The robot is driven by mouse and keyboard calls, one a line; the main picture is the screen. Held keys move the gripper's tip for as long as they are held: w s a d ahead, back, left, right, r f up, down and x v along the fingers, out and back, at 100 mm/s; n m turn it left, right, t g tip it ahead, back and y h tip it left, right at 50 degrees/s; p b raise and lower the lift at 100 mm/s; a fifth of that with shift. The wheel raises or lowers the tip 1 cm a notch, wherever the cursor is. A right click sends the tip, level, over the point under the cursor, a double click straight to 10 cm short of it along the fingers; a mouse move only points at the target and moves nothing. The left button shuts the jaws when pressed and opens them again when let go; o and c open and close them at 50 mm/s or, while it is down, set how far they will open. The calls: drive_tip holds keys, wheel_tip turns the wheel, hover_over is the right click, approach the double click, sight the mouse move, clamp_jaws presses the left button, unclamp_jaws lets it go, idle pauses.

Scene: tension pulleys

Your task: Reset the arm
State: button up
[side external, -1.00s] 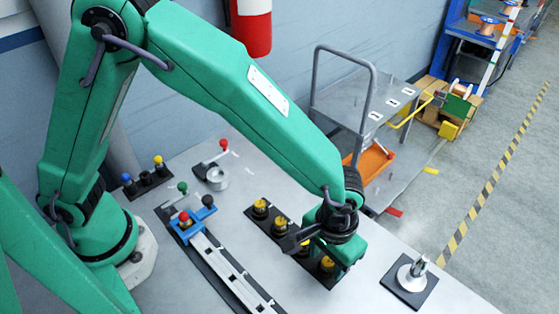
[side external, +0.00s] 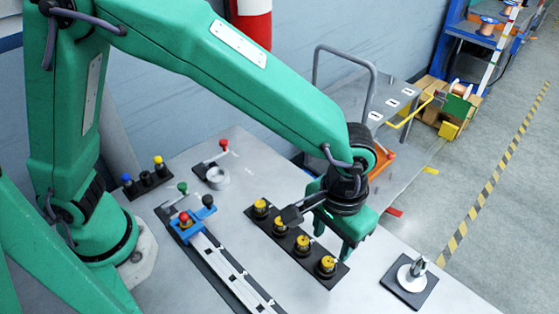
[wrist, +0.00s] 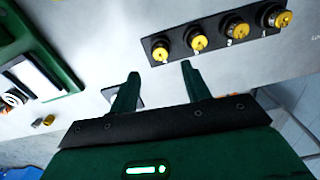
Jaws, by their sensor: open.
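My gripper (side external: 336,243) hangs open over the table, above and behind the right part of a black strip (side external: 315,264). In the wrist view, its two dark green fingers (wrist: 160,72) are apart with nothing held between them. The strip carries a row of several yellow-topped pulleys (side external: 302,244), all upright. They also show in the wrist view as a row of yellow knobs (wrist: 198,43), beyond the fingertips and apart from them.
A slotted rail with a blue clamp (side external: 192,225) and a red knob lies left of the strip. A metal ring (side external: 217,178) sits farther back. A black square plate with a metal post (side external: 408,280) stands at right. A grey trolley (side external: 385,110) is beyond the table.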

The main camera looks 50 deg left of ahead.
drive_tip(key=w+a+r+t, duration=0.1)
drive_tip(key=w+a+r, duration=0.1)
drive_tip(key=a+r, duration=0.65)
drive_tip(key=s+a+r+t, duration=0.1)
drive_tip(key=s+a+r, duration=0.1)
drive_tip(key=a, duration=0.5)
drive_tip(key=s+a+r+t, duration=0.2)
drive_tip(key=s+a, duration=0.2)
drive_tip(key=a, duration=0.4)
drive_tip(key=s+a+r+n+t, duration=0.1)
drive_tip(key=s+a, duration=0.2)
drive_tip(key=a, duration=0.5)
drive_tip(key=shift+s+a+r+t, duration=0.15)
drive_tip(key=shift+s+r+t, duration=0.15)
drive_tip(key=shift+r, duration=0.1)
